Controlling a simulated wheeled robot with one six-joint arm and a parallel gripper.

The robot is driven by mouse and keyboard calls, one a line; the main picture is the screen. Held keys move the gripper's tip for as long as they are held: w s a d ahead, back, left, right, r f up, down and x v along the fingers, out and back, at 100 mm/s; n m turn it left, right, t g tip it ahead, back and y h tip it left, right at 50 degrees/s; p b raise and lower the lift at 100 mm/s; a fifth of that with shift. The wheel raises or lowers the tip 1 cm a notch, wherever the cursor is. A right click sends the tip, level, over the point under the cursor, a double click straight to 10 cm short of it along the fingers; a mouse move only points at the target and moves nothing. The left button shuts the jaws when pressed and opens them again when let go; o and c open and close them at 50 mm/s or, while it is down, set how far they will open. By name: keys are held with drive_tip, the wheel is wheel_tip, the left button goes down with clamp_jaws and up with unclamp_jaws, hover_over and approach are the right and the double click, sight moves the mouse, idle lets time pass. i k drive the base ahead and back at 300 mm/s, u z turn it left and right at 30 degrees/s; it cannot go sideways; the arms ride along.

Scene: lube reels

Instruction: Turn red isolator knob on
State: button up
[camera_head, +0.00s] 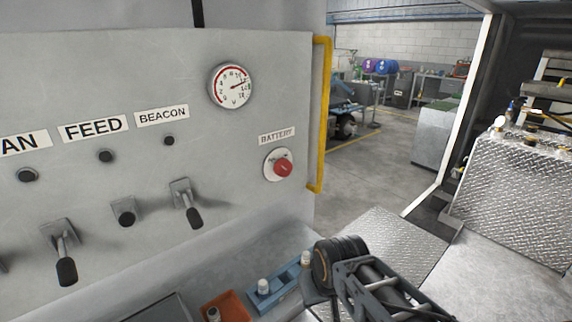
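The red isolator knob (283,168) sits on a round pale plate (271,164) on the grey panel, under a label reading BATTERY (276,135). The knob is near the panel's right edge. Its turn position is too small to read. Part of my arm shows at the bottom, below and to the right of the knob and apart from it. I cannot make out any gripper fingers in this view.
A yellow handrail (322,115) runs upright just right of the knob. A dial gauge (231,86) is above it. Toggle levers (186,203) stick out to the left. A blue tray (278,286) and an orange tray (226,307) lie below. Open floor lies beyond the rail.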

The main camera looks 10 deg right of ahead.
sight(282, 167)
drive_tip(key=z, duration=0.05)
drive_tip(key=k, duration=0.5)
drive_tip(key=u, duration=1.15)
drive_tip(key=i, duration=0.65)
drive_tip(key=z, duration=1.1)
